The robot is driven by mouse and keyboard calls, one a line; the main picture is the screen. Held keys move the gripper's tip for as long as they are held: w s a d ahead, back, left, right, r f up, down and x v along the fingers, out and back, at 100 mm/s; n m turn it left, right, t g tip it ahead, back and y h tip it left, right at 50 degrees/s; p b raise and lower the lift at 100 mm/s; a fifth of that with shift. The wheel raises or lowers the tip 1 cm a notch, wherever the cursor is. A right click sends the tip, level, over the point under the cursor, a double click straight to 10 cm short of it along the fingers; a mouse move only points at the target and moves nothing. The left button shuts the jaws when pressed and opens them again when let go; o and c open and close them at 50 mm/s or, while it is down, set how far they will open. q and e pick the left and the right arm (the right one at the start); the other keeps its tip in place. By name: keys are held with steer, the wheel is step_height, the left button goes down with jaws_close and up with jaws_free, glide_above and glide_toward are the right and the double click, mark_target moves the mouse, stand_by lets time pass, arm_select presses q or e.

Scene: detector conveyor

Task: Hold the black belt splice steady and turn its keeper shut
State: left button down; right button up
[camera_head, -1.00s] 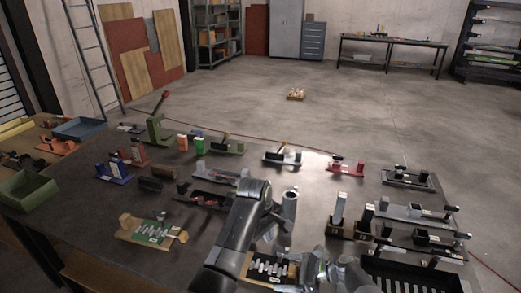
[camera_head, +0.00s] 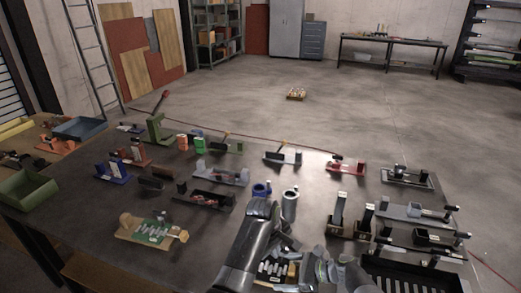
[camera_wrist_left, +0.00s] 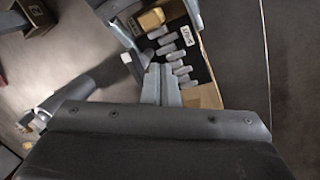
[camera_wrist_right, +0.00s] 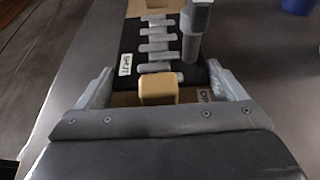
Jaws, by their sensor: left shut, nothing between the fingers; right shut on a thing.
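The black belt splice (camera_head: 270,270) lies on a wooden base at the table's front edge, partly hidden by my arms in the head view. The right wrist view shows its black belt (camera_wrist_right: 130,42), grey bars, and a yellow block (camera_wrist_right: 158,88) between two labels, which seems to be the keeper. My right gripper (camera_wrist_right: 160,72) is closed across the splice at that end, one finger on each side, the block between them. My left gripper (camera_wrist_left: 160,85) has its fingers together and empty, beside or over the bars. Whether it touches them I cannot tell.
A green belt splice (camera_head: 152,231) lies to the left. A grey cylinder (camera_head: 289,205) and a blue ring-shaped part (camera_head: 261,189) stand behind. A black slotted tray (camera_head: 412,277) and several fixtures crowd the right. Bare table shows between the two splices.

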arm_select(q)
steer(key=shift+x, duration=1)
steer(key=shift+w+f, duration=0.1)
steer(key=shift+w, duration=0.3)
stand_by(0.5)
steer(key=shift+w+a, duration=0.3)
steer(key=shift+a, duration=0.05)
stand_by(0.4)
steer(key=shift+w+a, duration=0.4)
steer(key=shift+w, duration=0.2)
stand_by(0.3)
steer(key=shift+a, duration=0.15)
steer(key=shift+s+a, duration=0.1)
steer(key=shift+a, duration=0.15)
steer(key=w+d+v, duration=0.1)
steer(key=v, duration=0.5)
